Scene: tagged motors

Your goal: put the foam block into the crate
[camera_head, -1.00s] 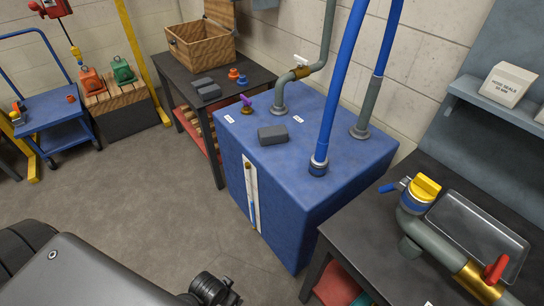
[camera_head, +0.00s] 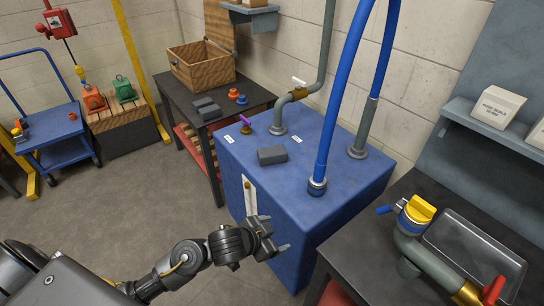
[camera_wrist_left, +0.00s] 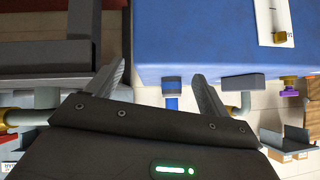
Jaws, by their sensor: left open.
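A dark grey block (camera_head: 272,155), which looks like the foam block, lies flat on top of the blue tank (camera_head: 320,215). It also shows in the left wrist view (camera_wrist_left: 243,82), beyond the fingers. My right gripper is not in view.
Grey blocks (camera_head: 206,107) and small orange and blue parts (camera_head: 236,96) lie beside the crate. A bench (camera_head: 345,240) with a yellow-capped valve (camera_head: 420,207) stands at right.

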